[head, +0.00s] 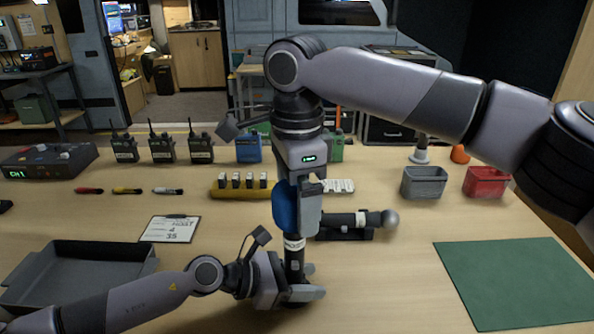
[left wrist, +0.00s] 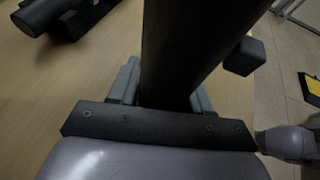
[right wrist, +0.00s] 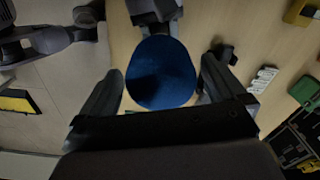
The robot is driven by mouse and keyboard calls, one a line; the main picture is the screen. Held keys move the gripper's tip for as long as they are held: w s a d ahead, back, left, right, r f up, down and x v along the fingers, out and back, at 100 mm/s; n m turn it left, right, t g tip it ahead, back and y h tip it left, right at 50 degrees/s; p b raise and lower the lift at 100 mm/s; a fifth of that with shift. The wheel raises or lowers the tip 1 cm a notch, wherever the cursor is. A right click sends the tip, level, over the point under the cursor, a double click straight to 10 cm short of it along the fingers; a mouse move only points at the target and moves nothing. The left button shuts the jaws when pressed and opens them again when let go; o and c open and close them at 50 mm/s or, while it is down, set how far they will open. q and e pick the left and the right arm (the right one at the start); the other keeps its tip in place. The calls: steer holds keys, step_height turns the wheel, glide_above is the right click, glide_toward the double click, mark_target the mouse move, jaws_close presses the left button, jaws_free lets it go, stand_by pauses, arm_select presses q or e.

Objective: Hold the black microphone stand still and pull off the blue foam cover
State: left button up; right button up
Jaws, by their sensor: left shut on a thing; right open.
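The black microphone stand (head: 294,265) stands upright near the front middle of the table. The blue foam cover (head: 284,208) is on its top, above a white band. My left gripper (head: 297,293) is shut on the stand low down; the dark shaft between its fingers fills the left wrist view (left wrist: 185,60). My right gripper (head: 300,205) points down from above with its fingers apart around the cover. In the right wrist view the blue cover (right wrist: 161,73) lies between the open fingers, with a gap on each side. The right gripper hides part of the cover in the head view.
Another microphone (head: 350,220) with a silver ball head lies on a black cradle just right of the stand. A grey tray (head: 75,275) is at front left, a green mat (head: 515,280) at front right. Grey (head: 424,183) and red bins (head: 486,182) stand behind the mat. A clipboard (head: 168,229) lies left.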

arm_select(q)
steer(key=shift+s+a+f, duration=0.15)
steer(key=shift+a+f, duration=0.05)
steer(key=shift+f, duration=0.35)
arm_select(e)
steer(key=shift+f, duration=0.5)
steer(key=c, duration=1.2)
steer(key=shift+r, duration=4.25)
arm_select(q)
steer(key=o, duration=1.2)
steer(key=shift+r, duration=0.1)
